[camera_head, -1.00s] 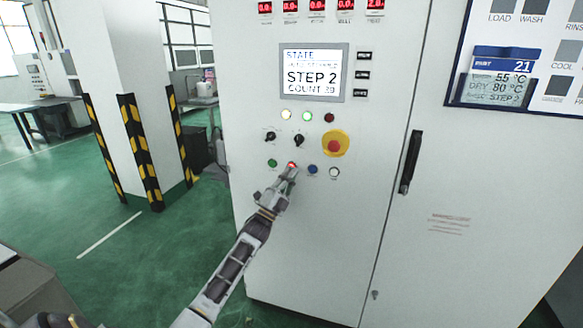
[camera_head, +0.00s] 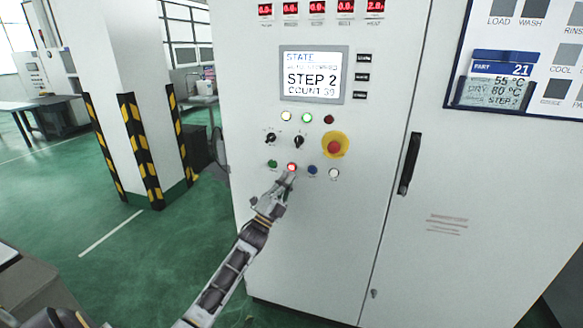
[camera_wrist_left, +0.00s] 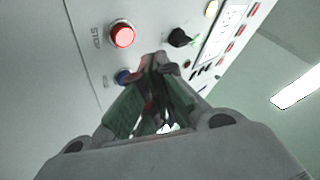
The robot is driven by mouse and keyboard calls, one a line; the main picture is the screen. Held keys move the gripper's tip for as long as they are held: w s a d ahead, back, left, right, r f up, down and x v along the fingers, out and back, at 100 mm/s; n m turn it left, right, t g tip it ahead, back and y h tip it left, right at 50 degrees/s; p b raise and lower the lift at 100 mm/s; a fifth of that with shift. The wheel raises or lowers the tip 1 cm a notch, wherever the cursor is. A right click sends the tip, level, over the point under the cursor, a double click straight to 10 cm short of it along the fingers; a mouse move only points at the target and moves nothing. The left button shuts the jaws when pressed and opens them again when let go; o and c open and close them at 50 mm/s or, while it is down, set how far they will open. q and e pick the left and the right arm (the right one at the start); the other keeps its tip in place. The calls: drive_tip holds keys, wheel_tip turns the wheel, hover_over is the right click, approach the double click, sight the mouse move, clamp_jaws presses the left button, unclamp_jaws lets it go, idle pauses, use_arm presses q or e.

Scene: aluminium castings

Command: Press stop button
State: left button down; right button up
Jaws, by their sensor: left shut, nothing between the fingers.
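The red stop button (camera_head: 292,167) glows on the white cabinet's front, between a green button (camera_head: 272,164) and a blue button (camera_head: 312,170). In the left wrist view the lit red button (camera_wrist_left: 122,35) has the word STOP beside it. My left gripper (camera_head: 289,178) is shut and empty. Its tips are just below the red button in the head view and appear apart from it. In the wrist view the closed fingertips (camera_wrist_left: 155,62) are to the right of and below the button, near the blue one (camera_wrist_left: 124,77). My right gripper is out of view.
A red emergency knob on a yellow disc (camera_head: 335,145) and two black selector switches (camera_head: 299,141) sit above. A screen (camera_head: 313,74) reads STEP 2. A black door handle (camera_head: 410,163) is to the right. Green floor is open on the left, beside a striped pillar (camera_head: 139,150).

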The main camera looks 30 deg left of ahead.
use_arm(q)
drive_tip(key=shift+s+d+y+p, duration=0.15)
drive_tip(key=shift+s+p, duration=0.1)
drive_tip(key=shift+s, duration=0.35)
drive_tip(key=shift+s+d+y+p, duration=0.15)
drive_tip(key=shift+s+p, duration=0.05)
drive_tip(key=shift+s, duration=0.35)
